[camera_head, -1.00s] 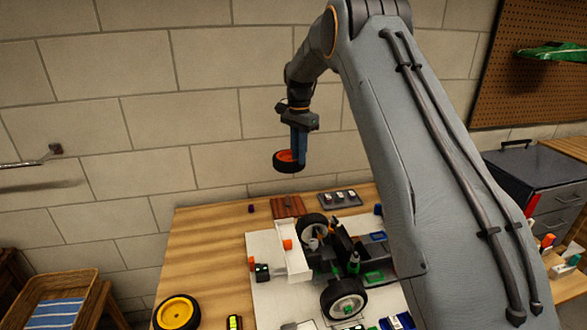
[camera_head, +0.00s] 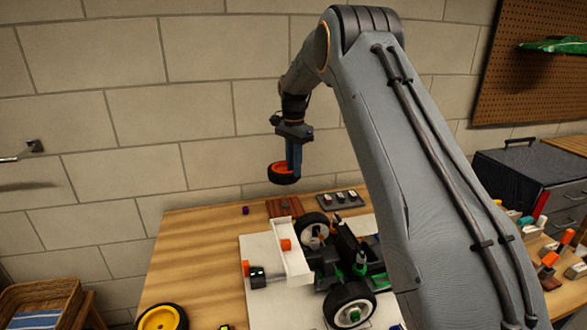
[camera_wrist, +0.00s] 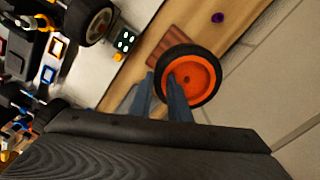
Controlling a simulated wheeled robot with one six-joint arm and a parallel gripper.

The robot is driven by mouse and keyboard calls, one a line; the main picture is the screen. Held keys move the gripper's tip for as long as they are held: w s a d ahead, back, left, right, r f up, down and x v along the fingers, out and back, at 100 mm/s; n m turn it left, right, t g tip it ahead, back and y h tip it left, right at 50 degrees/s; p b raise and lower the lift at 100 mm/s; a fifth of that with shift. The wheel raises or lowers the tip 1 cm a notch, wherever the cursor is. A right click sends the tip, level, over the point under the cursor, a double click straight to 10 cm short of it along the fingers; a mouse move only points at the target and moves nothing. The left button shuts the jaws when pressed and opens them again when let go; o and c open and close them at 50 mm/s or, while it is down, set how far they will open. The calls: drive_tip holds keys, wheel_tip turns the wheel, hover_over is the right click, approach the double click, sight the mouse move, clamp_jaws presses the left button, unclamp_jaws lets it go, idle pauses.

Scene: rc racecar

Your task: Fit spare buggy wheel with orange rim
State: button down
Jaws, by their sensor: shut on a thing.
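The spare wheel with an orange rim and black tyre (camera_head: 284,173) hangs in the air, in my gripper (camera_head: 293,165). In the wrist view the orange rim (camera_wrist: 193,78) faces the camera, and my gripper (camera_wrist: 170,92) has its blue-grey fingers shut at the wheel's near side. The buggy (camera_head: 345,255) stands on a white mat (camera_head: 262,300), below and to the right of the held wheel. Wheels with white rims show on it, one at the back (camera_head: 314,230) and one at the front (camera_head: 350,305). My arm hides the buggy's right part.
A yellow-rimmed wheel (camera_head: 162,318) lies on the wooden table (camera_head: 195,255) at the front left. A reddish-brown wooden block (camera_head: 284,207) and a dark tray (camera_head: 340,198) lie at the back. A grey toolbox (camera_head: 525,185) stands right. The table's left part is mostly bare.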

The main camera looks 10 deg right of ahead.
sight(294, 183)
drive_tip(key=shift+r+m, duration=0.1)
drive_tip(key=shift+m, duration=0.2)
drive_tip(key=shift+f+b, duration=0.7)
drive_tip(key=shift+f, duration=2.3)
drive_tip(key=shift+f+b, duration=0.7)
drive_tip(key=shift+f, duration=2.05)
drive_tip(key=c, duration=1.6)
unclamp_jaws()
drive_tip(key=shift+s+r+b, duration=0.1)
drive_tip(key=shift+r+b, duration=0.5)
drive_tip(key=shift+r, duration=3.35)
